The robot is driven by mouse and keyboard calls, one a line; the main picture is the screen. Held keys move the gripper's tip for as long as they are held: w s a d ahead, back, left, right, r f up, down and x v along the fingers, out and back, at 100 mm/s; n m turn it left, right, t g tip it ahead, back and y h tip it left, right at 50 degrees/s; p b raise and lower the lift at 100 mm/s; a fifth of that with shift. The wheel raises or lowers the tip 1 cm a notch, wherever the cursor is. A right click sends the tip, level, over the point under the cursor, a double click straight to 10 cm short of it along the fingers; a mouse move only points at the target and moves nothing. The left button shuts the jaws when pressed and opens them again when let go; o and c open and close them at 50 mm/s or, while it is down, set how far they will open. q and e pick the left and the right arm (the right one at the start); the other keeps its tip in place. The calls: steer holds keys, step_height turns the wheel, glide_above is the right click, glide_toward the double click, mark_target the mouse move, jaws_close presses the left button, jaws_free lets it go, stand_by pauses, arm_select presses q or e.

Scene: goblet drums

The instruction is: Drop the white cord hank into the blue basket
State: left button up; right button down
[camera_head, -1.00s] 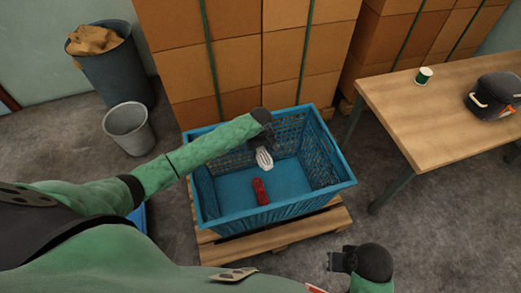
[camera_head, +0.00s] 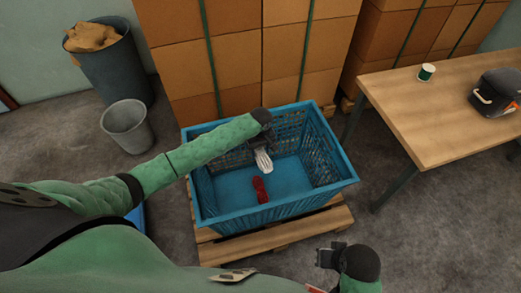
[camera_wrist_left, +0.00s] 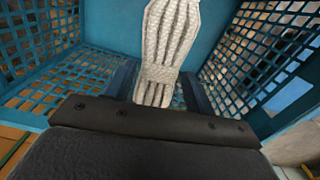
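The white cord hank (camera_head: 264,161) hangs from my left gripper (camera_head: 262,148), inside the opening of the blue basket (camera_head: 265,216) near its back wall. In the left wrist view the hank (camera_wrist_left: 165,45) sits between the two dark fingers of my left gripper (camera_wrist_left: 160,90), which look closed against its banded part. The basket's perforated walls (camera_wrist_left: 50,35) show on both sides there. The hank appears above the basket floor. My right gripper (camera_head: 326,257) is outside the basket, at the lower right; its finger gap is not clear.
A red item (camera_head: 260,189) lies on the basket floor. The basket stands on a wooden pallet (camera_head: 290,238) before stacked cardboard boxes (camera_head: 285,55). A wooden table (camera_head: 430,115) with a cup (camera_head: 426,72) and dark bag (camera_head: 497,92) is right. Two bins (camera_head: 127,127) stand left.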

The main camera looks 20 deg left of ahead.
mark_target(260, 152)
arm_select(q)
steer(key=shift+o, duration=1.1)
steer(key=shift+r+b, duration=0.3)
steer(key=shift+r, duration=3.6)
arm_select(e)
steer(key=shift+w+a+f, duration=0.2)
steer(key=shift+a+f, duration=0.2)
steer(key=shift+r, duration=0.1)
